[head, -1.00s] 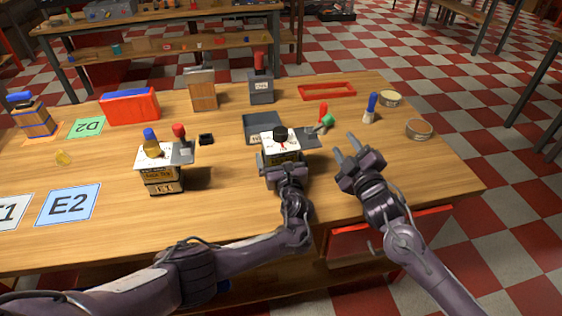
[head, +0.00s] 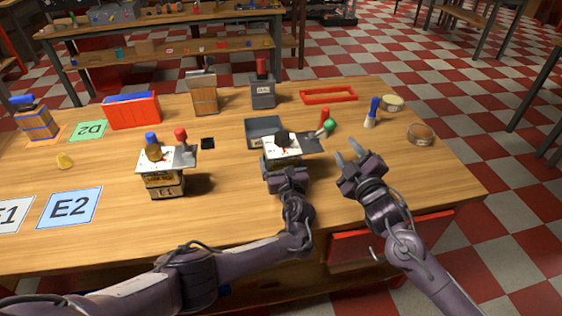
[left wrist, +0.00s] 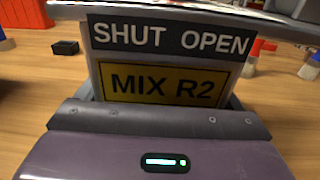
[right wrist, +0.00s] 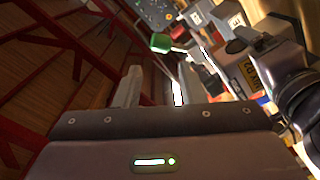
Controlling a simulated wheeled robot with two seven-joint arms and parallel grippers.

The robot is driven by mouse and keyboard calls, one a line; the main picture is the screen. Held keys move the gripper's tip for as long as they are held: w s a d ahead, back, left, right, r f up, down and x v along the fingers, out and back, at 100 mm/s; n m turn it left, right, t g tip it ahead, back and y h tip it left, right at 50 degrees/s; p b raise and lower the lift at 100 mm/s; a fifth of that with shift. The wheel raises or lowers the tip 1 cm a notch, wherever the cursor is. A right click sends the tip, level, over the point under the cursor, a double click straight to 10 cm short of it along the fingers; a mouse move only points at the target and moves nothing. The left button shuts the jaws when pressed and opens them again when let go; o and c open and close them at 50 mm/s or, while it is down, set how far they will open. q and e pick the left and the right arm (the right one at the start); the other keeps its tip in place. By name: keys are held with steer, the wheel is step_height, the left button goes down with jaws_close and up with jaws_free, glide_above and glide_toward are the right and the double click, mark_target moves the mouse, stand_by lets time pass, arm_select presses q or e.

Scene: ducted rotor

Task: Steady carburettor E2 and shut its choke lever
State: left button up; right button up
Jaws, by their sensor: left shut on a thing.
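A carburettor (head: 284,158) with a white top and a black knob stands at the middle of the table. Its own tag is hidden in the head view. The left wrist view shows its SHUT OPEN strip and a yellow MIX R2 plate (left wrist: 163,84). My left gripper (head: 283,172) is shut on its near side. A lever with a green knob (head: 329,124) sticks out at its right; the green knob also shows in the right wrist view (right wrist: 161,42). My right gripper (head: 348,151) is open and empty, right of the carburettor and nearer than the lever, apart from both.
Another carburettor (head: 162,182), marked E1, stands at the left with blue and red knobs. A grey tray (head: 263,126) lies just behind the held one. A blue E2 card (head: 69,207) lies at left.

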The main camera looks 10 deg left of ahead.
mark_target(323, 129)
stand_by(0.4)
steer(key=shift+a+r+n, duration=0.15)
steer(key=shift+a+n, duration=0.05)
steer(key=shift+n, duration=0.2)
steer(key=c, duration=0.5)
steer(key=a+n, duration=0.1)
steer(key=n, duration=0.2)
steer(key=s+a+n+g, duration=0.1)
steer(key=n, duration=0.2)
steer(key=a+r+n+g, duration=0.1)
steer(key=a+n, duration=0.1)
steer(key=n, duration=0.1)
steer(key=shift+s+a+n, duration=0.1)
steer(key=shift+s+n, duration=0.15)
steer(key=shift+n, duration=0.05)
jaws_close()
steer(key=s+d+n+g+h, duration=0.15)
steer(key=d+n+h, duration=0.4)
steer(key=n, duration=1.35)
steer(key=w+a+f, duration=0.1)
steer(key=w+a, duration=0.3)
steer(key=w, duration=0.6)
steer(key=shift+f+h, duration=0.4)
steer(key=shift+h, duration=0.05)
